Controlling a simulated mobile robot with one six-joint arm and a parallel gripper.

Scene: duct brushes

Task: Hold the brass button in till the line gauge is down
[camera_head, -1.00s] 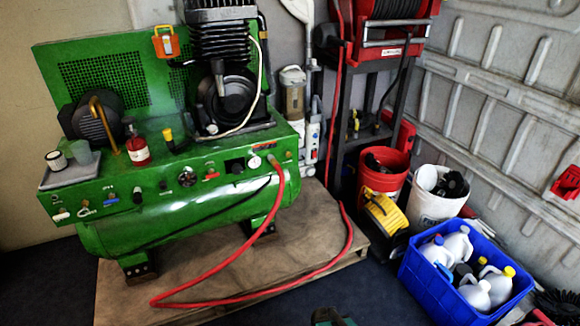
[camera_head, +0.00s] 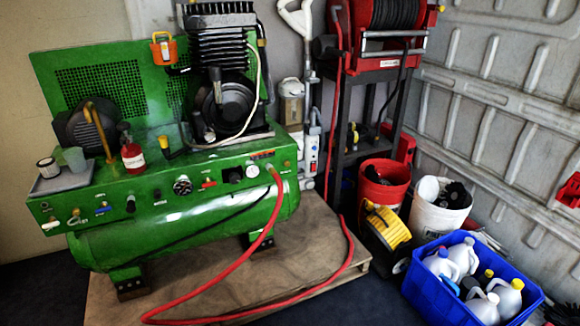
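The green compressor (camera_head: 190,230) stands on the left with a row of small controls along its front panel. A round dark-faced gauge (camera_head: 183,185) sits mid-panel, and a smaller white-faced gauge (camera_head: 252,171) sits near the right end, by the red hose. I cannot tell which one is the line gauge, and neither needle can be read. Several small knobs and fittings show on the panel, including a dark knob (camera_head: 130,204) and a red lever (camera_head: 208,184). The brass button is too small to pick out. My gripper is not in view.
A red hose (camera_head: 245,255) loops from the panel's right end across the wooden pallet (camera_head: 320,230). A grey tray with cups (camera_head: 62,182) and a red bottle (camera_head: 132,152) stand on the compressor. Buckets and a blue crate (camera_head: 440,290) of jugs stand at right.

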